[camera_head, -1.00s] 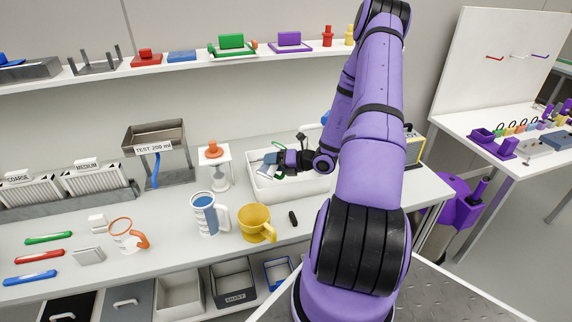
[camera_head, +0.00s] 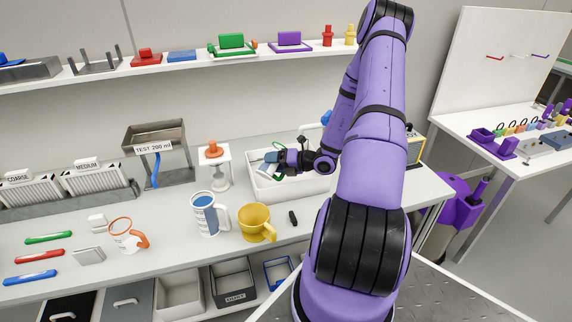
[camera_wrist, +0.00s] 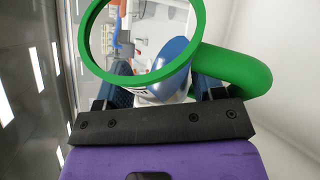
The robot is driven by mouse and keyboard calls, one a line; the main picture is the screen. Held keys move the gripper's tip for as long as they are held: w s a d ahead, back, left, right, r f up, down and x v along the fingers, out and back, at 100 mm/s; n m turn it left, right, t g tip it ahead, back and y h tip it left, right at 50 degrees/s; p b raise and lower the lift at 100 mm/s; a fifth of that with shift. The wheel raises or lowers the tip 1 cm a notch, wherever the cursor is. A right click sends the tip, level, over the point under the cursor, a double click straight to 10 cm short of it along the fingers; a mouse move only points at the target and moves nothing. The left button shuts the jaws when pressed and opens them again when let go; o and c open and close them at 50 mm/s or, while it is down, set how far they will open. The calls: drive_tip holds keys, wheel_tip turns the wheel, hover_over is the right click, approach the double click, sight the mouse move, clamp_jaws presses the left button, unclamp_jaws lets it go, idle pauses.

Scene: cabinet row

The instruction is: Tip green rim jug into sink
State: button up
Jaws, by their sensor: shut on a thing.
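The green rim jug is held in my gripper over the white sink (camera_head: 262,188). In the wrist view its green rim (camera_wrist: 88,42) faces the camera as a ring, with the thick green handle (camera_wrist: 255,72) at the right. A blue patch (camera_wrist: 168,68) shows within the rim; I cannot tell whether it is liquid. My gripper (camera_wrist: 163,92) is shut on the jug, its fingers partly hidden behind the rim. In the head view my gripper (camera_head: 284,160) and the jug are small, and the jug looks tilted; its exact angle and any pouring cannot be made out.
A blue-and-white jug (camera_head: 204,214), a yellow jug (camera_head: 255,222) and an orange-handled jug (camera_head: 124,236) stand on the counter left of and in front of the sink. A white stand with an orange top (camera_head: 214,168) is just left of the sink. A shelf (camera_head: 200,65) runs above.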

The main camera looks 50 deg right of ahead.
drive_tip(key=shift+f, duration=0.1)
idle(0.3)
drive_tip(key=shift+r+m+y, duration=0.4)
drive_tip(key=shift+r+m, duration=0.15)
drive_tip(key=shift+m, duration=0.35)
drive_tip(key=shift+w+d+f+m+t, duration=0.1)
drive_tip(key=shift+d+f+m+t, duration=0.1)
drive_tip(key=shift+d+m, duration=0.15)
drive_tip(key=shift+d+f+m+t, duration=0.1)
drive_tip(key=shift+d+m+t, duration=0.1)
drive_tip(key=shift+d+m, duration=0.15)
idle(0.9)
drive_tip(key=shift+d+f+m+t+y, duration=0.15)
drive_tip(key=shift+f+m+t+y, duration=0.15)
drive_tip(key=shift+m+y, duration=0.35)
idle(0.8)
drive_tip(key=shift+d+r+m+p, duration=0.1)
drive_tip(key=shift+r+m+p, duration=0.1)
drive_tip(key=shift+m+p, duration=0.1)
drive_tip(key=shift+f, duration=0.15)
drive_tip(key=shift+a+r+n+h, duration=0.25)
drive_tip(key=shift+r+n, duration=0.05)
drive_tip(key=shift+n, duration=0.55)
drive_tip(key=shift+a+r+n+g+h, duration=0.25)
drive_tip(key=shift+a+n+g+h, duration=0.15)
drive_tip(key=shift+a+n, duration=0.35)
drive_tip(key=shift+d, duration=0.1)
